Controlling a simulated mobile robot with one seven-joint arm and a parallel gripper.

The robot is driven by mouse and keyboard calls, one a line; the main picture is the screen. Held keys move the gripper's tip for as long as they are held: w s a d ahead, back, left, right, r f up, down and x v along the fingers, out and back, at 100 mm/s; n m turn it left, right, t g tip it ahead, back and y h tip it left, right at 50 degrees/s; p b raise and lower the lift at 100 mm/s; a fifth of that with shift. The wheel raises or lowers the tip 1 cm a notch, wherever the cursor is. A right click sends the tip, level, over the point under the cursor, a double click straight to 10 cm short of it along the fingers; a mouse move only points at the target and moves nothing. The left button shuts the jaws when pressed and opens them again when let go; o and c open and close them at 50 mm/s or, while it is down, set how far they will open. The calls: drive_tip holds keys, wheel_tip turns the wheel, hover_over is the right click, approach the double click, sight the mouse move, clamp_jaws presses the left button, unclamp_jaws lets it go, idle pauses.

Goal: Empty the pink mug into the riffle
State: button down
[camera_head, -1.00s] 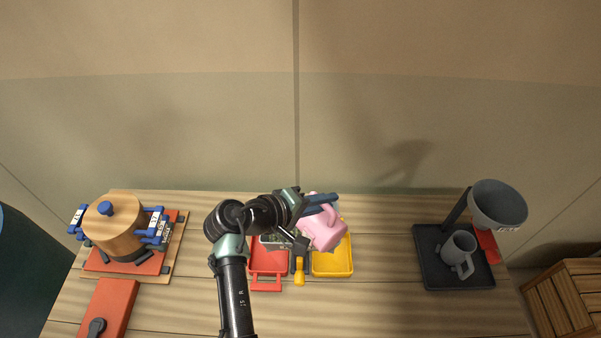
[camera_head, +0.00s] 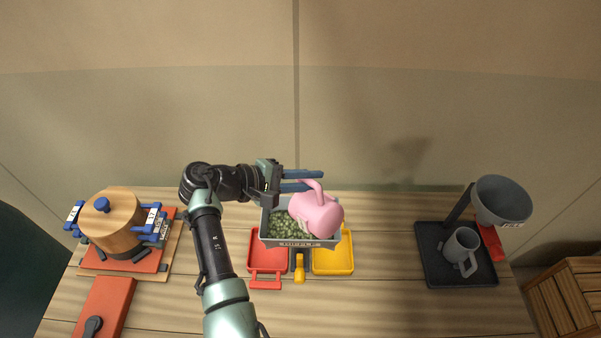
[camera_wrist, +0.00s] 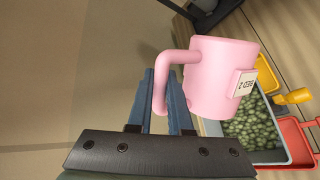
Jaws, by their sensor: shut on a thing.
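The pink mug (camera_head: 316,214) hangs tilted over the right side of the riffle's grey hopper (camera_head: 272,241). Green beans (camera_head: 288,224) lie in the hopper. My gripper (camera_head: 318,181) is shut on the mug's handle, with its fingers above and behind the mug. The wrist view shows the pink mug (camera_wrist: 225,75) with a label on its side and the handle between the two fingers (camera_wrist: 165,95). The mug's mouth and inside are hidden in both views. Beans also show below the mug in the wrist view (camera_wrist: 252,125).
A red tray (camera_head: 267,262) and a yellow tray (camera_head: 332,262) sit below the hopper, with a yellow handle (camera_head: 299,268) between them. A wooden drum (camera_head: 113,222) stands at left. A grey mug (camera_head: 461,246) stands under a grey funnel (camera_head: 502,200) at right.

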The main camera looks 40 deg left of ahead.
drive_tip(key=shift+w+a, duration=0.1)
drive_tip(key=shift+a, duration=0.3)
drive_tip(key=shift+h, duration=0.3)
drive_tip(key=shift+w+a+f+n+b, duration=0.1)
drive_tip(key=shift+a+f+n+b, duration=0.25)
drive_tip(key=shift+b, duration=0.6)
drive_tip(key=shift+w+a+n+h+b, duration=0.1)
drive_tip(key=shift+a+n+h+b, duration=0.25)
drive_tip(key=shift+a+h+b, duration=0.45)
drive_tip(key=shift+y+b, duration=0.3)
drive_tip(key=shift+b, duration=0.15)
drive_tip(key=shift+a+r, duration=0.15)
drive_tip(key=shift+r, duration=0.05)
